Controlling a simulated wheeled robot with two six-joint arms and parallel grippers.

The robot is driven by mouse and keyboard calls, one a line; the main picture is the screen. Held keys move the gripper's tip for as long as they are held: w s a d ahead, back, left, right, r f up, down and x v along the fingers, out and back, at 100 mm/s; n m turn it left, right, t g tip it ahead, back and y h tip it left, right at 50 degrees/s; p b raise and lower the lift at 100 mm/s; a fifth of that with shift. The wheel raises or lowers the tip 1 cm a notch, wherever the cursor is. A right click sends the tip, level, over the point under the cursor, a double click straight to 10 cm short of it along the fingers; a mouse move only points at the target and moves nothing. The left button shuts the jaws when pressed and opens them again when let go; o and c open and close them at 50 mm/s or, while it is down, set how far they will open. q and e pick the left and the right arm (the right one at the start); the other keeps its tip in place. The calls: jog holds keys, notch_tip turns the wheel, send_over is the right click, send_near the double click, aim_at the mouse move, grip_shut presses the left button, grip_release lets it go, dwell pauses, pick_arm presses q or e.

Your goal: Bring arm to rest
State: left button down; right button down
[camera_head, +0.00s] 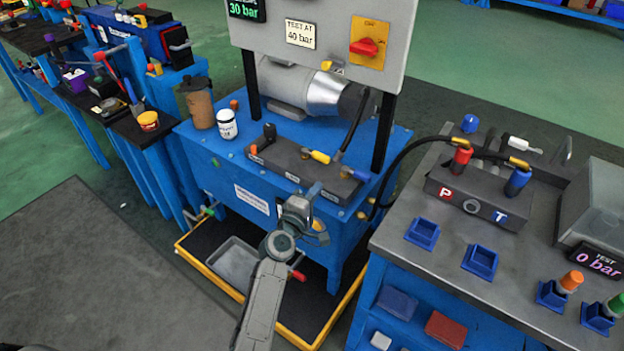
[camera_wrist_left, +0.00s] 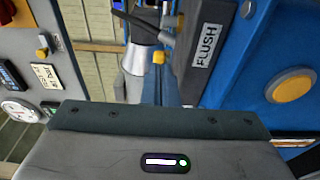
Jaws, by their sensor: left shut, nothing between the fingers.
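My left arm (camera_head: 265,295) reaches up from the bottom middle in the head view. My left gripper (camera_head: 312,192) is shut and empty, in front of the blue power unit (camera_head: 220,160) and just below its dark valve block (camera_head: 300,165). I cannot tell whether it touches the unit. In the left wrist view, the gripper's grey body (camera_wrist_left: 160,155) fills the lower part, close to a block marked FLUSH (camera_wrist_left: 205,45). My right gripper is not in view.
A grey panel (camera_head: 320,30) with a red switch (camera_head: 366,47) stands above the unit. A yellow-edged drip tray (camera_head: 205,262) lies below. On the right is a test bench (camera_head: 400,240) with hoses and blue holders. Open floor (camera_head: 90,270) lies to the left.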

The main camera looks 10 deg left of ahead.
pick_arm(q)
jog(key=s, duration=0.1)
jog(key=s+d, duration=0.1)
jog(key=s, duration=0.1)
jog(key=shift+s+d, duration=0.15)
jog(key=shift+s, duration=0.05)
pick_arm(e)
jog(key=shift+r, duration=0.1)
pick_arm(q)
jog(key=shift+f, duration=0.1)
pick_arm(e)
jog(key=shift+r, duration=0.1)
